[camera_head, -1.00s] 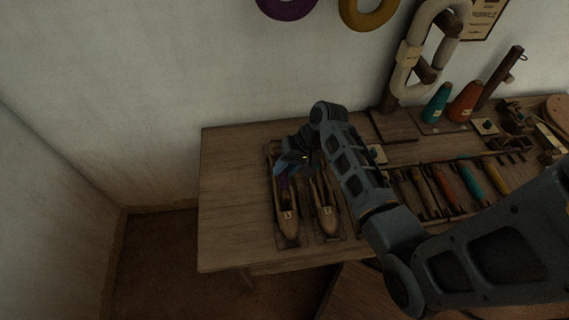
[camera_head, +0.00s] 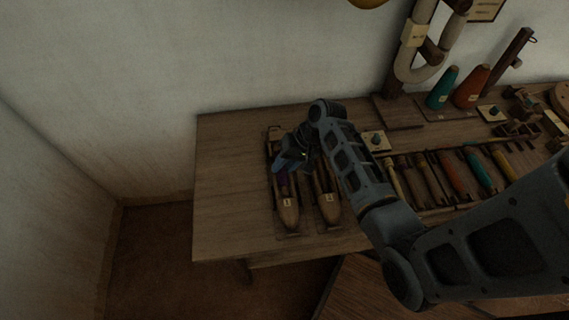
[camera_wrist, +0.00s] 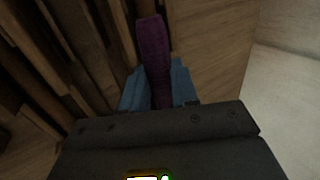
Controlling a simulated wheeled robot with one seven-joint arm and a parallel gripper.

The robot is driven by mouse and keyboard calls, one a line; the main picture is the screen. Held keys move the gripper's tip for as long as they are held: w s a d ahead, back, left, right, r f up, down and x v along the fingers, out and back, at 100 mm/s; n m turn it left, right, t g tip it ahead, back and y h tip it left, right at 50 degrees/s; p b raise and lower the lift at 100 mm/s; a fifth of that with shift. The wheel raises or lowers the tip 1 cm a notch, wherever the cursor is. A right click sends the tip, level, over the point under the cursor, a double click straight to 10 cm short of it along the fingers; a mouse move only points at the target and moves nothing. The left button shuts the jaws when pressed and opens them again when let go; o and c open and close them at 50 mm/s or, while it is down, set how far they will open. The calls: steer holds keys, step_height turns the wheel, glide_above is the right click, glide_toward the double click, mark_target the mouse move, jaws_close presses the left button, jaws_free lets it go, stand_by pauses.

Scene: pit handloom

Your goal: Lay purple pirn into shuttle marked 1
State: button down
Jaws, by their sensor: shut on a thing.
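My gripper (camera_head: 284,166) is shut on the purple pirn (camera_wrist: 153,50), whose far end sticks out beyond the blue fingers in the wrist view. In the head view a bit of the purple pirn (camera_head: 283,184) shows below the fingers, over the left shuttle (camera_head: 288,215). That shuttle is wooden and boat-shaped, with a small white label that seems to read 1. A second labelled shuttle (camera_head: 329,209) lies parallel on its right, partly behind my arm. I cannot tell whether the pirn touches the left shuttle; my gripper hides much of its hollow.
The wooden table (camera_head: 228,200) is bare left of the shuttles. To the right lie several pirns, including an orange one (camera_head: 453,173) and a teal one (camera_head: 478,170). Teal (camera_head: 441,88) and orange (camera_head: 471,87) cones stand at the back. A wall rises behind the table.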

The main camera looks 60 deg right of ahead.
steer(key=c, duration=1)
jaws_free()
steer(key=shift+o, duration=1.1)
steer(key=shift+s, duration=0.1)
step_height(320, 180, up, 6)
steer(key=p, duration=0.5)
steer(key=shift+f, duration=0.25)
steer(key=shift+r, duration=1.25)
